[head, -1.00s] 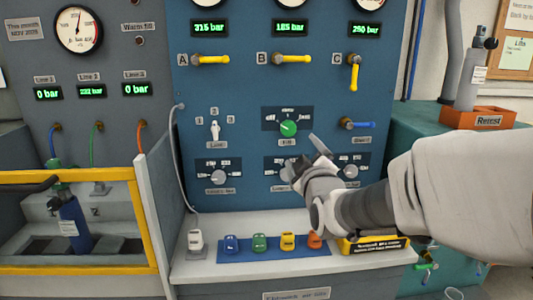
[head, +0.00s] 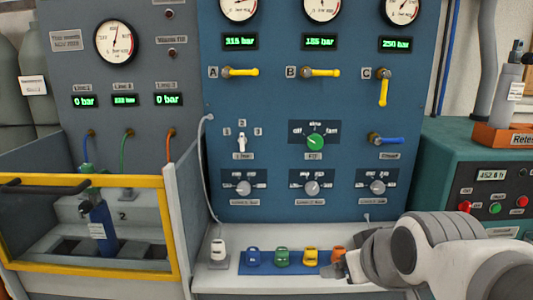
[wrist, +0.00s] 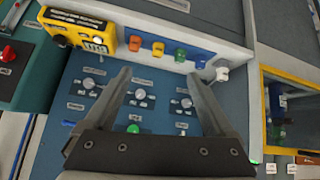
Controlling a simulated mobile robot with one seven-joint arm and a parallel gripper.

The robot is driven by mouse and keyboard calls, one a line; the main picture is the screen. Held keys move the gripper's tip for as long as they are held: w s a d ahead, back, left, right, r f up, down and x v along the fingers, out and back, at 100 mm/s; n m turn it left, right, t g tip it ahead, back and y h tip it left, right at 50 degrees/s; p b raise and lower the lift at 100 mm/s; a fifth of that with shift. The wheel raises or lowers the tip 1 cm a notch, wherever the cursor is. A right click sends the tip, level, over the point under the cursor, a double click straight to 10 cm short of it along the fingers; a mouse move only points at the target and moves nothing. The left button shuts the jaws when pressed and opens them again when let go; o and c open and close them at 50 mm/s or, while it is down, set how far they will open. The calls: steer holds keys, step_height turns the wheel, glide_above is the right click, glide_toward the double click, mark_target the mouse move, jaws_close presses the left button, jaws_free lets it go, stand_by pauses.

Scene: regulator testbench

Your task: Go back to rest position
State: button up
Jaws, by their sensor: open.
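My gripper (head: 333,269) is at the lower right of the blue panel (head: 270,150) in the head view, in front of the shelf. In the wrist view my gripper (wrist: 158,76) has its two fingers spread wide with nothing between them. The fingers overlap the picture of the panel's grey knobs (wrist: 140,94), and the green knob (wrist: 133,128) shows between their bases. I cannot tell the exact gap to the panel. In the head view my arm covers the shelf's right end and partly hides the orange plug (head: 338,254).
A blue holder (head: 265,269) carries blue, green, yellow and orange plugs. A white plug (head: 218,250) with a grey cable stands left of it. A yellow-framed guard (head: 90,270) is at left. A teal cabinet (head: 470,160) with an orange bin (head: 505,134) is at right.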

steer(key=s+m+g+p, duration=0.2)
steer(key=s+g, duration=0.1)
steer(key=s, duration=0.6)
step_height(320, 180, up, 15)
steer(key=p, duration=1.5)
steer(key=shift+h+p, duration=0.3)
